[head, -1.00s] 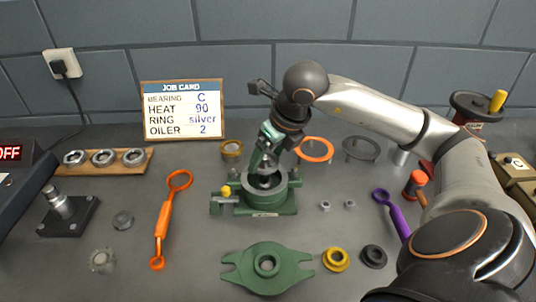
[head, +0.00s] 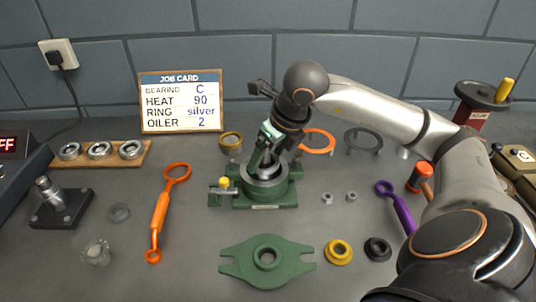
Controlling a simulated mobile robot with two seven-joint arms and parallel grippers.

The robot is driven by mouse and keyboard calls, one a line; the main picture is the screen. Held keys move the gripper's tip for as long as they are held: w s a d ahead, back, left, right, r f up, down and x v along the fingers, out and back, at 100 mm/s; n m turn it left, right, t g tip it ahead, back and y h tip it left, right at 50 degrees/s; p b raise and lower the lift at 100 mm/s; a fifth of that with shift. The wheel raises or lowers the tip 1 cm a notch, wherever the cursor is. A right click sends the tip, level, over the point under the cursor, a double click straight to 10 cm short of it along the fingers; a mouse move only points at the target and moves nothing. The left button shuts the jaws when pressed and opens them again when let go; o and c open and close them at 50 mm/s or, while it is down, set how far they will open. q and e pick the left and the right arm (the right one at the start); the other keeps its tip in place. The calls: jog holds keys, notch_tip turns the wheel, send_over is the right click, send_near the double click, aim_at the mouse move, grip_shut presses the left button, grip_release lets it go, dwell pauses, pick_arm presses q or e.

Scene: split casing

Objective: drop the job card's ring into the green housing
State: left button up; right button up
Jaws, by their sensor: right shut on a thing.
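The green housing (head: 264,196) stands mid-table, open at the top, with a pale metal part showing inside its bore. I cannot tell whether the ring touches the seat. The job card (head: 181,102) stands at the back and reads bearing C, heat 90, ring silver, oiler 2. My left gripper is out of view.
A green cover (head: 240,262) lies in front of the housing. An orange spanner (head: 160,212) lies left, a purple one (head: 397,207) right. Bearings sit on a wooden rack (head: 78,160). Yellow (head: 339,252) and black (head: 377,250) parts lie front right. Bare table separates them.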

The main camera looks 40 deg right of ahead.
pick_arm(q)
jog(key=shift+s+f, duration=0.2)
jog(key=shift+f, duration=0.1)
pick_arm(e)
jog(key=shift+f, duration=0.1)
jog(key=o, duration=1.3)
jog(key=shift+r, duration=0.2)
notch_tip(320, 180, up, 3)
jog(key=p, duration=0.2)
jog(key=shift+r+p, duration=0.2)
jog(key=shift+p, duration=0.1)
notch_tip(320, 180, up, 3)
jog(key=shift+p, duration=1.2)
pick_arm(q)
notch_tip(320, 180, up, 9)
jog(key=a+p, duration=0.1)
jog(key=p, duration=0.4)
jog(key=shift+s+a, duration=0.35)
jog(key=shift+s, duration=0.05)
pick_arm(e)
notch_tip(320, 180, up, 6)
jog(key=shift+r, duration=0.2)
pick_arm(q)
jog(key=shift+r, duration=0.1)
